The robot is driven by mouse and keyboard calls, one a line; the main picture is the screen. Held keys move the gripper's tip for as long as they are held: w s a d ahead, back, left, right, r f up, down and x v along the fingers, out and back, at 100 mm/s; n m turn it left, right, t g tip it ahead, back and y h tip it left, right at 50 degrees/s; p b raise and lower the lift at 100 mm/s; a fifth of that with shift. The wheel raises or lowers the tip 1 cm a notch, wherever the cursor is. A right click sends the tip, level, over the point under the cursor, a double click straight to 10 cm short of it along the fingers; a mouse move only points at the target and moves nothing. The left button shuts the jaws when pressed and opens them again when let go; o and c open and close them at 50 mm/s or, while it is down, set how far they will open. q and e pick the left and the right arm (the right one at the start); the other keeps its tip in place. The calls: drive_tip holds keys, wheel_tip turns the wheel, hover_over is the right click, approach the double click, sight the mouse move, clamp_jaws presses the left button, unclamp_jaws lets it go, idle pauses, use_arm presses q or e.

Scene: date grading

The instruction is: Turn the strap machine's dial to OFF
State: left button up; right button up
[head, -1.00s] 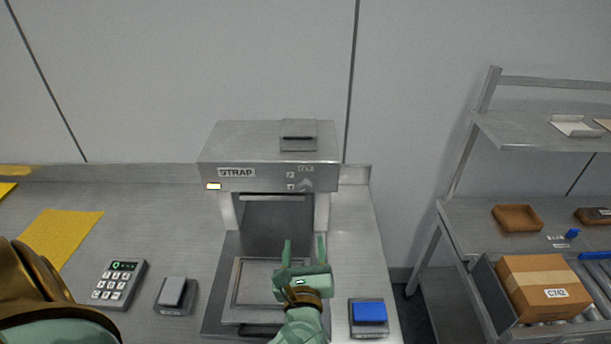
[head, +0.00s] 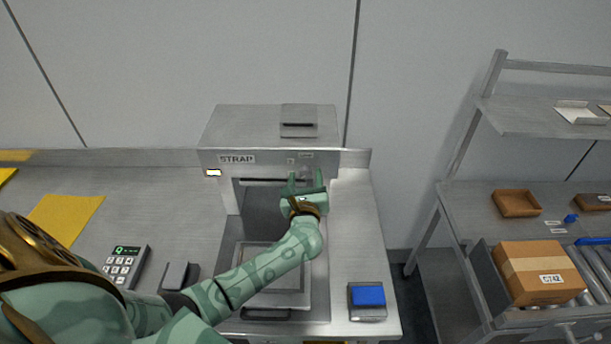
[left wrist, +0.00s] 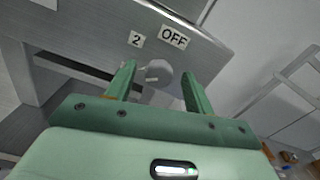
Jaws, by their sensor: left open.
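The strap machine (head: 225,135) is a grey metal box with a STRAP label and a lit amber lamp at its front left. In the left wrist view its dial (left wrist: 158,72) is a round grey knob, with the labels 2 (left wrist: 137,40) and OFF (left wrist: 174,37) beyond it. A pale pointer mark seems to show on the knob, but its setting is unclear. My left gripper (head: 306,180) is open in front of the machine's right front. In the left wrist view the dial appears between its fingers, with gaps on both sides. In the head view the gripper mostly hides the dial. My right gripper is not seen.
A blue-topped pad (head: 368,296) stands on the counter at right. A keypad (head: 125,265) and a grey-topped pad (head: 178,277) stand at left. A yellow sheet (head: 65,220) lies farther left. A shelf rack (head: 470,195) with a cardboard box (head: 540,272) is at far right.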

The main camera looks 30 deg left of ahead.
use_arm(q)
drive_tip(key=shift+w+a, duration=0.2)
drive_tip(key=shift+w, duration=0.15)
drive_tip(key=c, duration=1)
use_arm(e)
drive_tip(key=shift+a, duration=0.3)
